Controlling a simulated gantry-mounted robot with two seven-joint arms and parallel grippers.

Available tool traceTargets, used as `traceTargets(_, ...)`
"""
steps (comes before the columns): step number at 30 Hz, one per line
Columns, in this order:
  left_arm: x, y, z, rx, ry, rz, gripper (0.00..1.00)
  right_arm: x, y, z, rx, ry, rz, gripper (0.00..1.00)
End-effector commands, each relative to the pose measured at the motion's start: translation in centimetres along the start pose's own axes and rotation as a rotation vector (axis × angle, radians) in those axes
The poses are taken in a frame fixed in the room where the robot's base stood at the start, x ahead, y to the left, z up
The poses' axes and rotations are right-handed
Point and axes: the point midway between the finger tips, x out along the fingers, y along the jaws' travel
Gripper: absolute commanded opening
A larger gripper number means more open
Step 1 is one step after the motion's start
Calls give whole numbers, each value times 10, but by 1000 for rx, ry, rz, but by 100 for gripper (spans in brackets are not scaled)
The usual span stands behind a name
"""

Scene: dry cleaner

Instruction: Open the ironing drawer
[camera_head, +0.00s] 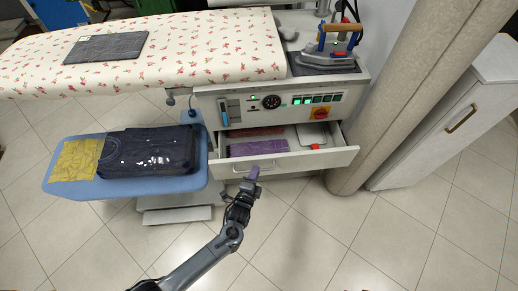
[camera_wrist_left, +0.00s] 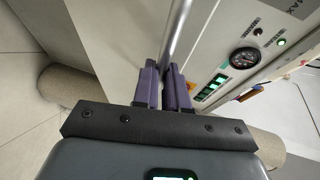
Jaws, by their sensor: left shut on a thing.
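The ironing drawer (camera_head: 320,159) is white and stands pulled out below the control panel. Its inside shows a purple folded item, a reddish item and a pale flat item. A bar handle (camera_head: 240,168) runs along its front. My left gripper (camera_head: 252,174) is at the handle, reaching up from below. In the left wrist view its purple fingers (camera_wrist_left: 165,88) are shut on the metal handle bar (camera_wrist_left: 178,35). The fingers hide part of the bar. My right gripper is not in view.
The control panel (camera_head: 290,102) is above the drawer. A flowered ironing board (camera_head: 190,50) extends left, with a blue shelf (camera_head: 122,188) of folded clothes below. An iron (camera_head: 338,45) stands on top. A beige column (camera_head: 385,100) is close right. The tiled floor in front is clear.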

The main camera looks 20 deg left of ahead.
Motion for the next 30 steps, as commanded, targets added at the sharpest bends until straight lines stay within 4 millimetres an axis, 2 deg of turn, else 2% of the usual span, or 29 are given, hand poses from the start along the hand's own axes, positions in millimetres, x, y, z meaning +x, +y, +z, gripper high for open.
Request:
traceTargets(1, -16, -4, -7, 0, 1, 3, 0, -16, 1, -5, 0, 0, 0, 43)
traceTargets(3, -33, 1, -14, -1, 1, 2, 0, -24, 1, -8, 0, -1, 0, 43)
traceTargets(9, -76, 12, -32, -2, 1, 0, 0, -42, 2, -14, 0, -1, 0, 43)
traceTargets(15, -105, 20, -44, -2, 0, -3, 0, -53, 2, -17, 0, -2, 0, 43)
traceTargets(21, -121, 25, -50, -2, -1, -4, 0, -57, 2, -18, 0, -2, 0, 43)
traceTargets(30, -125, 28, -52, -1, -1, -5, 0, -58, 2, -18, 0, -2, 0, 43)
